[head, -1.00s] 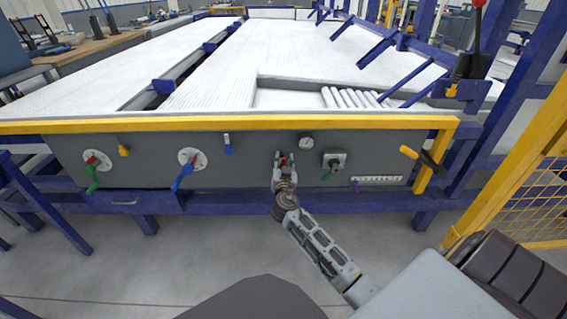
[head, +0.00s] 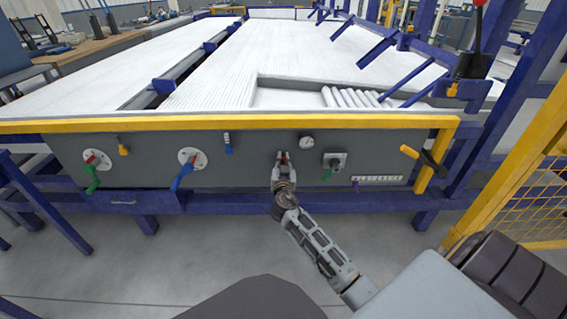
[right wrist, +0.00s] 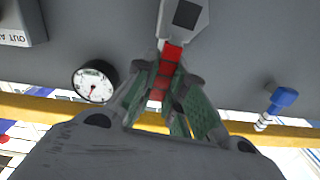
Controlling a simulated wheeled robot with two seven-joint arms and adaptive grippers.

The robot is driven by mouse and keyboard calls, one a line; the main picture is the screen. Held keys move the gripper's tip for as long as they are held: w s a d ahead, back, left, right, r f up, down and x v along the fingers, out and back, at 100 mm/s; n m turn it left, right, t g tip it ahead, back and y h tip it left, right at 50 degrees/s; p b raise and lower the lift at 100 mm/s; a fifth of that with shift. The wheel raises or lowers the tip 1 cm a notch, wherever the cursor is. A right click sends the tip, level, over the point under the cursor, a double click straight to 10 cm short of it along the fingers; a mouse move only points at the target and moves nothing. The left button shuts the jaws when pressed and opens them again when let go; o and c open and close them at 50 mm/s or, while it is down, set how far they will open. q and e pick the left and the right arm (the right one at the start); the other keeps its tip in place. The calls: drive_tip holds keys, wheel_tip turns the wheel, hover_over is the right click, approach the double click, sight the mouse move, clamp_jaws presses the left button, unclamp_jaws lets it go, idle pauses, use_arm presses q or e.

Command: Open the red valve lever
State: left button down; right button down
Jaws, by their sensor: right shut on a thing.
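The red valve lever (head: 283,156) is on the grey front panel (head: 250,165), between the blue-handled valve and the gauge, mostly hidden by my right gripper in the head view. In the right wrist view the red lever (right wrist: 169,66) comes out of a light grey mount and runs between the fingers. My right gripper (head: 283,158) is shut on the lever; its green-grey fingers (right wrist: 167,95) close around it from both sides. My left gripper is not in view.
A gauge (head: 307,142) and a dark knob plate (head: 334,162) sit right of the lever. A small blue lever (head: 228,143), a blue handle (head: 183,177) and a green handle (head: 92,180) are to its left. A yellow rail (head: 200,126) runs above the panel.

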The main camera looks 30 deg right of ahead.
drive_tip(key=shift+w+a+n, duration=0.15)
drive_tip(key=shift+a+n, duration=0.05)
drive_tip(key=shift+n, duration=0.1)
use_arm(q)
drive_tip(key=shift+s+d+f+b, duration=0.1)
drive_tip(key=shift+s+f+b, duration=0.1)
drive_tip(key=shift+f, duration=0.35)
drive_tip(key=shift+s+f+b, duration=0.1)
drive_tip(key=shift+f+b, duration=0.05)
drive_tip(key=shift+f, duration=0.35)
use_arm(e)
drive_tip(key=shift+w+a+n, duration=0.1)
drive_tip(key=shift+a+n, duration=0.1)
drive_tip(key=shift+n, duration=0.3)
drive_tip(key=c, duration=1.6)
unclamp_jaws()
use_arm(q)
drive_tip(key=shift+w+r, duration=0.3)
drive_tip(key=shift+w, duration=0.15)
use_arm(e)
drive_tip(key=shift+o, duration=0.7)
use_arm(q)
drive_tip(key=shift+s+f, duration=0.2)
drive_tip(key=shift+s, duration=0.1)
use_arm(e)
drive_tip(key=v, duration=1.2)
